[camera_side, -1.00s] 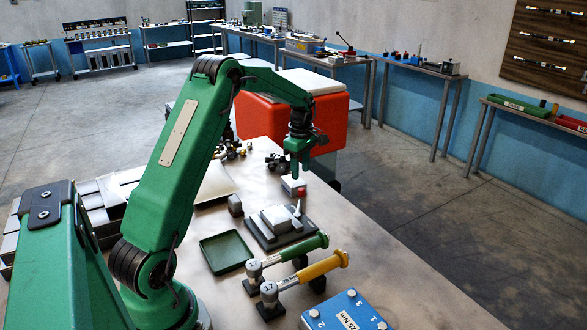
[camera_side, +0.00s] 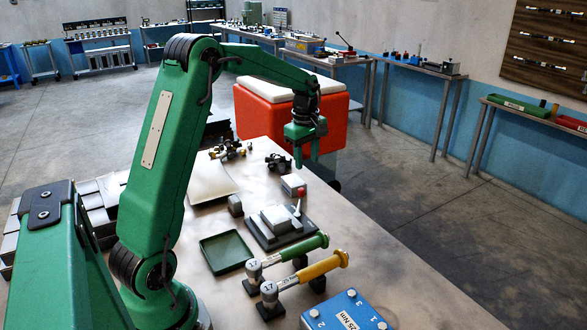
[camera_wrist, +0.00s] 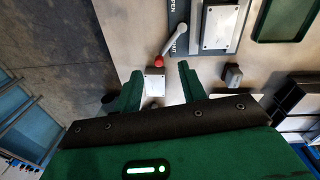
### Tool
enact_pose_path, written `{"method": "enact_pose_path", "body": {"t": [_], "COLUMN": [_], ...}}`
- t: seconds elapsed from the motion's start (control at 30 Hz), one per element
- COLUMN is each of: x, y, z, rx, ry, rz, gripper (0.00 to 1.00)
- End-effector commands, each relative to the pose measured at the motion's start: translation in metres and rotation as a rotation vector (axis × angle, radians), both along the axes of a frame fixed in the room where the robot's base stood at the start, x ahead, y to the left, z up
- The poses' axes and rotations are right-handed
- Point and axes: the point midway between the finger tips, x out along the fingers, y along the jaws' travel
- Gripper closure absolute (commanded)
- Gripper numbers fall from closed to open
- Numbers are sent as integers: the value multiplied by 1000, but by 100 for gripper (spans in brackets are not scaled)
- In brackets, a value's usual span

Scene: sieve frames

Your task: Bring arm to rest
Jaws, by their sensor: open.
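My gripper (camera_side: 306,150) is green, with its fingers pointing down, and hangs above the far end of the metal bench (camera_side: 375,275). In the wrist view my gripper (camera_wrist: 158,82) has its two fingers spread apart with nothing between them. Below it on the bench stands a small pale block (camera_side: 292,184); in the wrist view this block (camera_wrist: 154,82) shows between and beyond the fingers. A grey fixture with a lever tipped by a red knob (camera_side: 297,194) stands nearer on the bench, apart from my gripper.
A green tray (camera_side: 226,252), a green-handled wrench (camera_side: 290,256), a yellow-handled wrench (camera_side: 305,281) and a blue block (camera_side: 347,312) lie on the near bench. Small parts (camera_side: 230,150) lie at the far end. An orange bin (camera_side: 265,120) stands behind. Open floor lies right.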

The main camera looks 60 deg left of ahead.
Motion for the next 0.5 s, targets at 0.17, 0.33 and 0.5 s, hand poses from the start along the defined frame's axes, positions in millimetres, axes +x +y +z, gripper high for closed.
{"method": "enact_pose_path", "body": {"t": [0.17,0.33,0.5], "x": [-17,-37,-60], "y": [-36,-66,-95], "z": [32,55,73], "rx": [33,68,106], "ry": [-40,-75,-107], "rz": [-195,-377,-557], "gripper": [59,59,59]}}
